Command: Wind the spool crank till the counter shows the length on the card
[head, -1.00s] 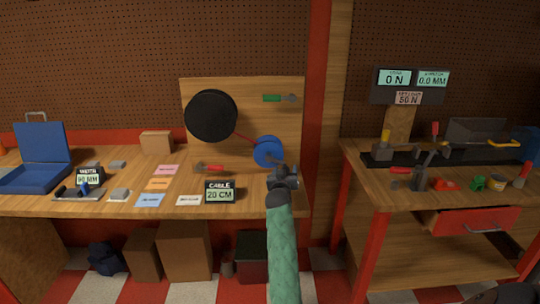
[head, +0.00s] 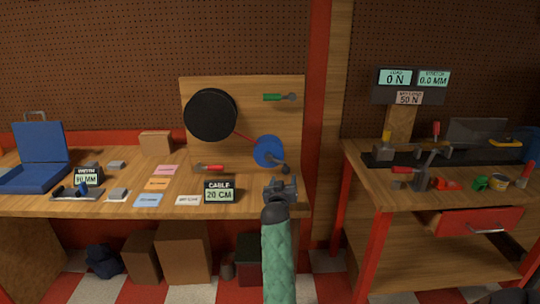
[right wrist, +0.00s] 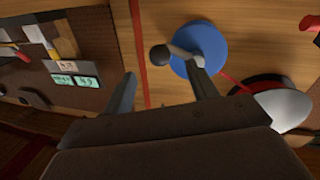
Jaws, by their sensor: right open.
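The blue spool (head: 267,150) is on the upright wooden board, with a grey crank arm ending in a dark knob (head: 286,169) at its lower right. A red line runs from it to the large black drum (head: 211,115). A small dark stand (head: 220,192) on the bench reads CABLE, 20 CM. My right gripper (head: 280,186) is open and empty, just below the knob in the head view. In the right wrist view the knob (right wrist: 160,55) shows beyond the gap between the fingertips (right wrist: 160,72), apparently not gripped, beside the blue spool (right wrist: 203,50). My left gripper is out of view.
The wooden board (head: 240,88) also carries a green-handled tool (head: 279,97). A red-handled tool (head: 209,168), coloured cards (head: 157,184) and a blue case (head: 38,160) lie on the left bench. The right bench (head: 400,178) holds a vise-like rig and displays.

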